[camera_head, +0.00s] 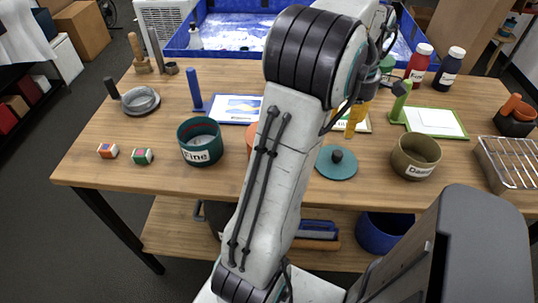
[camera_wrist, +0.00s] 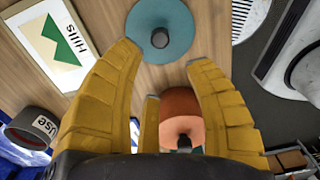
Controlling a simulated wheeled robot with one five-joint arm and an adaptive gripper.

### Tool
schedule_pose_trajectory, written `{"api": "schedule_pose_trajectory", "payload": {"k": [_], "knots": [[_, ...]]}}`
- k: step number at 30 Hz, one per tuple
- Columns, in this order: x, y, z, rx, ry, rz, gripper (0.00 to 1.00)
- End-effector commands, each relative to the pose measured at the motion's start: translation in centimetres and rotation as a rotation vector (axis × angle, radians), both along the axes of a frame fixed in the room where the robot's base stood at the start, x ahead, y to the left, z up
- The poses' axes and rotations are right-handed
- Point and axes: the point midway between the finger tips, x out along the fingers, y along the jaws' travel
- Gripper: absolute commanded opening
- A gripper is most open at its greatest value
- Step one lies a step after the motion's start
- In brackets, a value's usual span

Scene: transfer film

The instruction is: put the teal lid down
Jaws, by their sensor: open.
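The teal lid (camera_head: 336,167) is a flat round disc with a dark knob. It lies on the wooden table near the front edge, knob up, and also shows in the wrist view (camera_wrist: 178,22). My gripper (camera_wrist: 160,62) has yellow fingers spread wide, with nothing between them. In the head view my gripper (camera_head: 352,122) is partly hidden by my arm, above the table and behind the lid. The fingers are apart from the lid.
A teal "Fine" pot (camera_head: 201,149) stands left, an olive pot (camera_head: 415,160) right. An orange round thing (camera_wrist: 182,105) is near the lid, mostly hidden by my arm in the head view. A framed "Hills" card (camera_wrist: 55,40) and a wire rack (camera_head: 507,160) are also there.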

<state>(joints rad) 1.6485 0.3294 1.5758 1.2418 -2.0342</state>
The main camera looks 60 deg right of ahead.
Motion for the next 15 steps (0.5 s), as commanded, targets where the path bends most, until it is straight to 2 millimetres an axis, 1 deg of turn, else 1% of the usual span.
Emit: {"api": "schedule_pose_trajectory", "payload": {"k": [2,4,5,7,8,11,12,14,15], "knots": [[0.2,0.0,0.1,-0.001,0.001,0.0,0.48],[1.0,0.2,0.3,-0.004,0.0,-0.001,0.48],[1.6,0.4,0.3,-0.007,0.001,-0.002,0.48],[3.5,1.0,0.7,-0.017,0.001,-0.008,0.48],[4.6,1.4,0.9,-0.022,0.0,-0.012,0.48],[9.0,3.4,1.6,-0.045,-0.006,-0.034,0.48],[10.9,4.5,1.9,-0.056,-0.012,-0.045,0.48],[13.7,6.6,2.4,-0.071,-0.022,-0.063,0.48],[15.4,8.1,2.6,-0.081,-0.032,-0.076,0.48]]}}
